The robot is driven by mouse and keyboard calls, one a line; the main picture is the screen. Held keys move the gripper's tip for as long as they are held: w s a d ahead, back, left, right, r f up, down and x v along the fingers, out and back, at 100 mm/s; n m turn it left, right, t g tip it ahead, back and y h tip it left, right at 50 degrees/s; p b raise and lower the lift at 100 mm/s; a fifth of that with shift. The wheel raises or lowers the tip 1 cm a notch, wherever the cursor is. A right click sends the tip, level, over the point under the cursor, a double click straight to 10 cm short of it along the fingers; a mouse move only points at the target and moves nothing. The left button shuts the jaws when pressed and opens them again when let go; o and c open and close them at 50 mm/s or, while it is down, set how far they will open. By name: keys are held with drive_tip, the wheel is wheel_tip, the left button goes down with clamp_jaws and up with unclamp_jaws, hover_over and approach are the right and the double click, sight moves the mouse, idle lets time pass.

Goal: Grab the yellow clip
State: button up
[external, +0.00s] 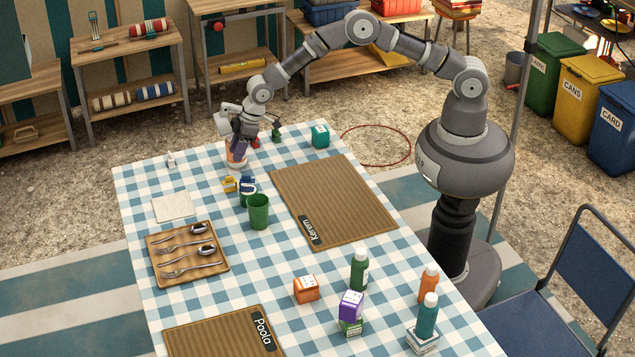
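A small yellow clip (230,184) shows toward the far part of the checked table, left of the brown mat. A blue item (248,184) is right beside it, at the top of a dark green cup (248,198); whether the clip touches that cup is too small to tell. My gripper (238,148) points down above the far end of the table, behind the clip and apart from it. An orange and white container (236,160) with something purple above it is at my gripper. The fingers are mostly hidden, so their opening and any hold are unclear.
A green cup (258,212) stands in front of the clip. A white napkin (174,207) and a cutlery tray (188,268) lie to the left. A brown mat (330,195) lies to the right. A teal box (320,136) and small items stand at the far edge.

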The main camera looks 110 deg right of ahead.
sight(232, 176)
drive_tip(key=b+x, duration=0.1)
drive_tip(key=x, duration=0.1)
drive_tip(key=b+x, duration=0.1)
drive_tip(key=x, duration=0.2)
drive_tip(key=s+b+x, duration=0.1)
drive_tip(key=x, duration=0.2)
drive_tip(key=shift+d+f+b, duration=0.15)
drive_tip(key=shift+f+b, duration=0.2)
drive_tip(key=shift+f, duration=0.05)
drive_tip(key=shift+w+f, duration=0.2)
drive_tip(key=shift+f, duration=0.15)
drive_tip(key=shift+r, duration=0.1)
clamp_jaws()
